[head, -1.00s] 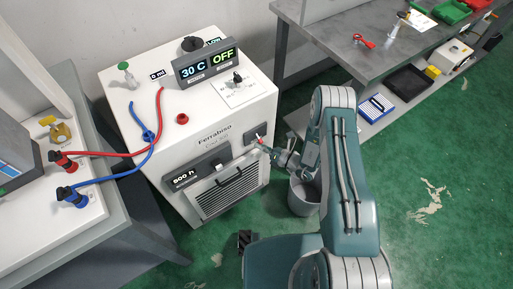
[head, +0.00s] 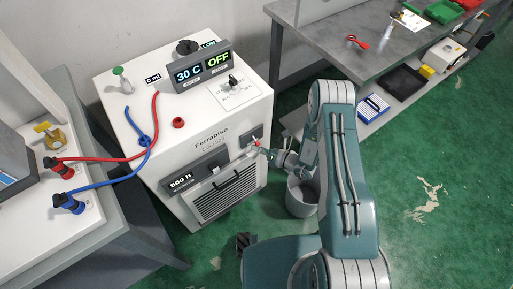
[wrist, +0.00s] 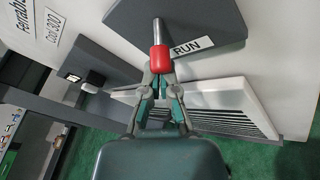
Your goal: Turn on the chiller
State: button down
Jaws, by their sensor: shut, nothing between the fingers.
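The chiller (head: 178,139) is a white box with a grille, its top display (head: 203,69) reading "30 C" and "OFF". On its front, a dark plate (wrist: 190,25) labelled "RUN" carries a metal toggle lever with a red tip (wrist: 160,58). The lever also shows small in the head view (head: 257,142). My gripper (wrist: 160,78) is shut, with its fingertips right at the red tip, from below it in the wrist view. Whether they touch it I cannot tell. In the head view my gripper (head: 264,150) is at the chiller's right front.
Red and blue hoses (head: 105,158) run from the left bench (head: 75,230) to the chiller. A grey bin (head: 302,197) stands on the green floor beside my arm. A grey workbench (head: 385,50) with tools is at the back right.

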aim_at(258, 144)
jog(key=shift+r, duration=0.15)
jog(key=r+g+h, duration=0.1)
jog(key=m+g+h, duration=0.1)
jog(key=shift+s+d+r+m+h, duration=0.15)
jog(key=shift+r+m+h, duration=0.15)
jog(key=shift+r+h, duration=0.1)
jog(key=g+h, duration=0.1)
jog(key=r+g+h, duration=0.1)
jog(key=shift+m+g, duration=0.3)
jog(key=shift+m, duration=0.1)
jog(key=shift+f, duration=0.1)
jog(key=shift+r, duration=0.8)
